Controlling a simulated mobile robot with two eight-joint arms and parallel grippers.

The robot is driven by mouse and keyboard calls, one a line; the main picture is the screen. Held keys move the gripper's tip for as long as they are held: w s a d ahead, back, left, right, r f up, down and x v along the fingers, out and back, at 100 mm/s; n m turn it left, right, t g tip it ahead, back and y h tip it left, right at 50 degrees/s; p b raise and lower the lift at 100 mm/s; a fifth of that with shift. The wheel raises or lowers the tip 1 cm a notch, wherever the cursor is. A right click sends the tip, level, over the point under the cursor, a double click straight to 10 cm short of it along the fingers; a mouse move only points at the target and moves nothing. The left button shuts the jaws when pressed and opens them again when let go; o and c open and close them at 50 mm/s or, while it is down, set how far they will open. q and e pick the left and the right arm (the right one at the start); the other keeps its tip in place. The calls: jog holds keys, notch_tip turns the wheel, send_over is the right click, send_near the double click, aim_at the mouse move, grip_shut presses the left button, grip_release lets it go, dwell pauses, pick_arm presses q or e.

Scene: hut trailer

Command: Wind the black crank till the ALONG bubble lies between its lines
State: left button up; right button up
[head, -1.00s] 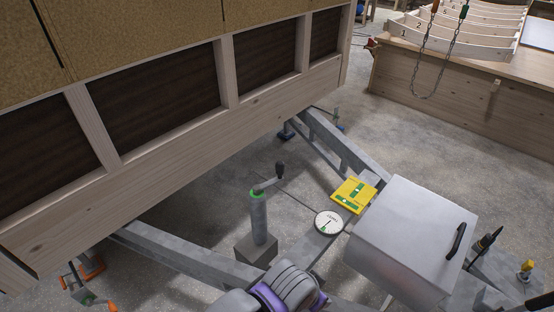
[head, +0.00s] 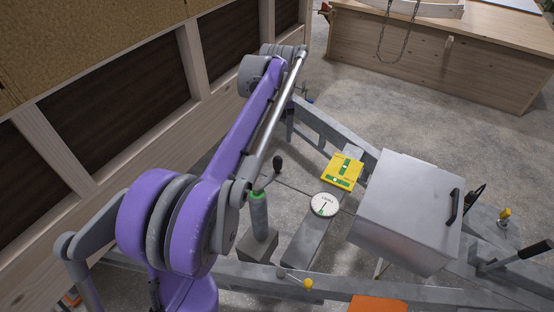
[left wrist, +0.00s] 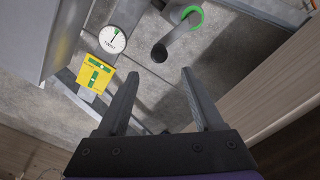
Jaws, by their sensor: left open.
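The black crank knob (head: 278,163) sits on a short grey arm above a green ring (head: 258,195) on a grey post (head: 259,216). In the left wrist view the knob (left wrist: 159,53) lies just beyond my left gripper (left wrist: 159,73), which is open and empty. The knob appears between and past the fingertips, with no contact visible. The yellow level plate (head: 331,179) carries two green vials and also shows in the left wrist view (left wrist: 107,70). The bubbles are too small to place against their lines. In the head view my left arm hides its gripper. My right gripper is not seen.
A round white dial (head: 324,204) lies by the level plate. A grey metal box (head: 405,210) with a black handle stands to the right. The wooden trailer wall (head: 110,118) is at left. Grey frame beams (head: 300,240) run around the post. A workbench (head: 440,60) stands behind.

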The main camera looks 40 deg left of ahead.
aim_at(278, 157)
pick_arm(q)
notch_tip(278, 157, down, 10)
jog(key=shift+d+f, duration=0.15)
jog(key=shift+f, duration=0.05)
dwell(0.3)
grip_shut()
dwell(1.2)
